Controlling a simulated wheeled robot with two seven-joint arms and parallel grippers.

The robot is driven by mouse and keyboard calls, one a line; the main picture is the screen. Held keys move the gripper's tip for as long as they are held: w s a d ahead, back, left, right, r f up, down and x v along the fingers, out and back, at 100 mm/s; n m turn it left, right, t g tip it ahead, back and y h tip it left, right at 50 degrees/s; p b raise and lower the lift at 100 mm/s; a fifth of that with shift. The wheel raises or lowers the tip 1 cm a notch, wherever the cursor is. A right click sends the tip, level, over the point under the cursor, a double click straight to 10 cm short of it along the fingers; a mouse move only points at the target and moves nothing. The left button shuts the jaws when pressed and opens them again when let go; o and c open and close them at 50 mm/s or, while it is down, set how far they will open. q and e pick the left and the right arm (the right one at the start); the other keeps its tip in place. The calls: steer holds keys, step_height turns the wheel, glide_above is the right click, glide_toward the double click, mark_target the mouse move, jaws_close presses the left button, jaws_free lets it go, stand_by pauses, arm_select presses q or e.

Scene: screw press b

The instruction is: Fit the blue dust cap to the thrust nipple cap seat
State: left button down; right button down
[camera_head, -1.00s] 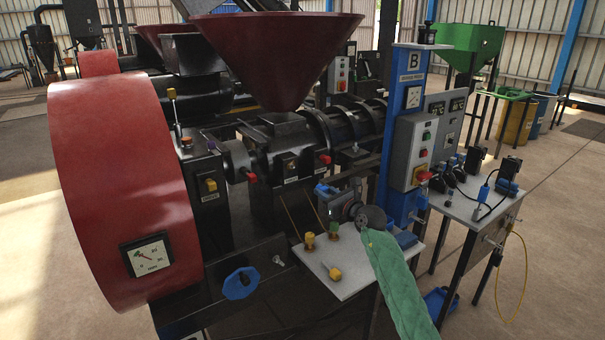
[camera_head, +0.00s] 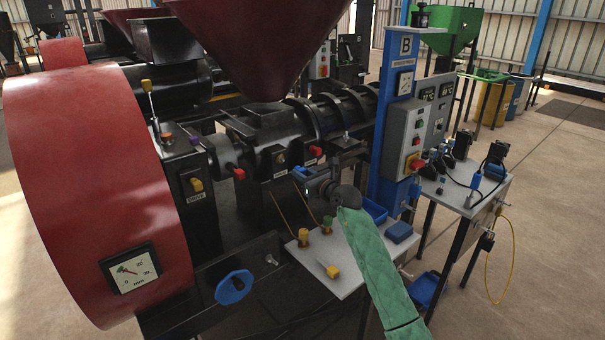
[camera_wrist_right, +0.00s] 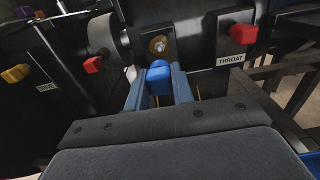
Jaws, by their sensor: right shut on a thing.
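My right gripper (camera_wrist_right: 158,88) is shut on the blue dust cap (camera_wrist_right: 159,76), which sits between its two blue fingers. A round brass nipple (camera_wrist_right: 158,46) on the black press housing lies just beyond the cap, a little above it in the right wrist view. A dark gap shows between cap and nipple, so they look apart. In the head view my right gripper (camera_head: 301,173) reaches from the right toward the housing, below and right of the nipple (camera_head: 280,158). The cap is hard to separate from the blue fingers there. My left gripper is not in view.
Red caps flank the nipple, one at left (camera_wrist_right: 92,64) and one at right (camera_wrist_right: 236,32) above a THROAT label. A yellow cap (camera_wrist_right: 15,73) is farther left. Below my arm is a grey shelf (camera_head: 345,285) with brass fittings; a blue post (camera_head: 390,150) stands right.

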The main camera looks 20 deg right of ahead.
steer(key=shift+w+a, duration=0.1)
steer(key=shift+w, duration=0.15)
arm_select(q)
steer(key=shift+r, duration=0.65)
arm_select(e)
steer(key=x, duration=0.5)
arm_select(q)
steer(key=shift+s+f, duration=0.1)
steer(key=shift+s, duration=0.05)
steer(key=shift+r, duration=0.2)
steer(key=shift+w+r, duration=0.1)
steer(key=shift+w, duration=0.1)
